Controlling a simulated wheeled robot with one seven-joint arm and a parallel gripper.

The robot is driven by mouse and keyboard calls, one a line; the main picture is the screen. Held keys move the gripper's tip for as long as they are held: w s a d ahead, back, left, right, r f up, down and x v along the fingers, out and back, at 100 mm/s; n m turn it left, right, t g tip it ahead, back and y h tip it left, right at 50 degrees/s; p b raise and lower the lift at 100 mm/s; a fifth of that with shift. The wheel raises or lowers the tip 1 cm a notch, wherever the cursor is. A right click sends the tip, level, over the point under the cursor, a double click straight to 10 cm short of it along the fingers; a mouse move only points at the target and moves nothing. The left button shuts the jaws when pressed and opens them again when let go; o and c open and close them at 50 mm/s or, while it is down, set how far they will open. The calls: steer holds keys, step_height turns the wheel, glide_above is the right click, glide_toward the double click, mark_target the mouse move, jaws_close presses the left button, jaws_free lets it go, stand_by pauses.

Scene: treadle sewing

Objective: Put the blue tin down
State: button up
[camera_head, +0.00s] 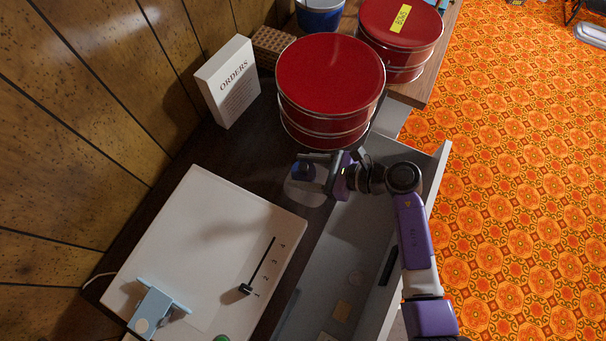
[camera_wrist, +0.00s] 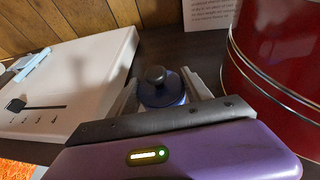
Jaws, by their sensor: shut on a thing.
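The blue tin (camera_wrist: 172,98) is small and round with a black knob on top, and sits between the two fingers of my gripper (camera_wrist: 163,93) in the wrist view. In the head view the tin (camera_head: 303,172) shows as a dark blue shape at my gripper (camera_head: 318,172), just in front of the large red tin. A pale round patch (camera_head: 305,194) lies just below it on the dark tabletop. I cannot tell whether the tin touches the surface. Its lower part is hidden by my gripper.
A large red tin (camera_head: 330,75) stands close behind, with a white ORDERS card (camera_head: 228,82) beside it. A white panel with a slider (camera_head: 180,250) lies to the left. An open grey drawer (camera_head: 355,255) is below right. Another red tin (camera_head: 400,25) stands farther back.

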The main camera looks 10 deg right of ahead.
mark_target(306, 177)
steer(key=shift+f, duration=1.9)
steer(key=shift+f, duration=0.1)
steer(key=o, duration=1.5)
steer(key=shift+s+d+r, duration=0.15)
steer(key=shift+d+r, duration=0.05)
steer(key=shift+d, duration=0.15)
steer(key=b+v, duration=0.2)
steer(key=v, duration=0.9)
steer(key=shift+r, duration=0.2)
